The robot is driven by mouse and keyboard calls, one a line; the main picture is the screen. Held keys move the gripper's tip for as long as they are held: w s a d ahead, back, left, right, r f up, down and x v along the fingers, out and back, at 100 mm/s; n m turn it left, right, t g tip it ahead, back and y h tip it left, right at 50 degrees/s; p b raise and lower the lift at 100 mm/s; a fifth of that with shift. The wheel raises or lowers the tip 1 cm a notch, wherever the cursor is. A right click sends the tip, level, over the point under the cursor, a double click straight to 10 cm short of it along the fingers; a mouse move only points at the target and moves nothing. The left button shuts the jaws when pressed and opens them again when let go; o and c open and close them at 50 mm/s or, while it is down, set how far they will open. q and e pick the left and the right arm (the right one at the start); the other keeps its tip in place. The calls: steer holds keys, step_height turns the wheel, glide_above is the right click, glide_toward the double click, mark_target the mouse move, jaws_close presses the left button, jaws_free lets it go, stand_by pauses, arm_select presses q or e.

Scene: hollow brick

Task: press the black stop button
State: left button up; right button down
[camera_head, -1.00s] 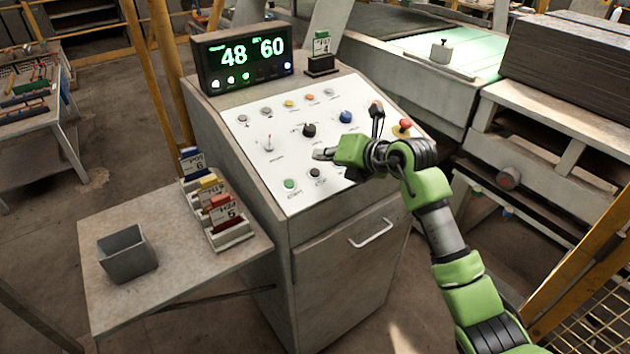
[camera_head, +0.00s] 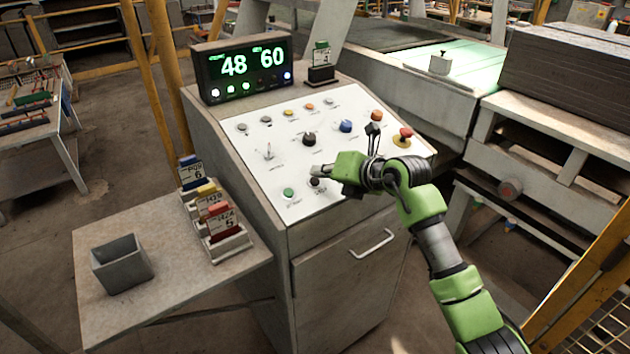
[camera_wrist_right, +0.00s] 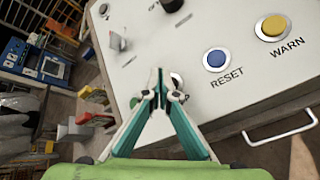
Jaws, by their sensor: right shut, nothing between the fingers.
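The black stop button (camera_head: 314,183) is on the front part of the white sloped panel (camera_head: 340,165), right of the green button (camera_head: 288,193). My right gripper (camera_head: 317,170) is shut and empty, with its fingertips just above the black button in the head view. I cannot tell whether they touch it. In the right wrist view, the closed fingertips (camera_wrist_right: 158,72) lie over the panel and partly cover a round button beside them. My left gripper is not in view.
Around it are a toggle lever (camera_head: 268,152), a black knob (camera_head: 309,138), a blue button (camera_head: 346,126) and a red emergency button (camera_head: 405,133). A lit display (camera_head: 245,68) stands behind. A side table with a grey bin (camera_head: 122,264) is at left.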

steer(key=shift+f, duration=0.1)
stand_by(0.7)
steer(key=shift+w+f, duration=0.1)
steer(key=shift+f, duration=0.2)
steer(key=shift+a+f+b, duration=0.1)
steer(key=shift+f+b, duration=0.3)
steer(key=shift+b, duration=0.05)
stand_by(0.6)
steer(key=shift+r, duration=0.1)
steer(key=shift+r+p, duration=0.65)
steer(key=shift+p, duration=0.1)
steer(key=shift+r, duration=0.1)
steer(key=shift+s+d+r+p, duration=0.2)
steer(key=shift+r+p, duration=0.4)
steer(key=shift+p, duration=0.05)
steer(key=r+p, duration=0.2)
steer(key=s+r+p, duration=0.1)
steer(key=shift+d+r, duration=0.2)
steer(key=shift+d, duration=0.1)
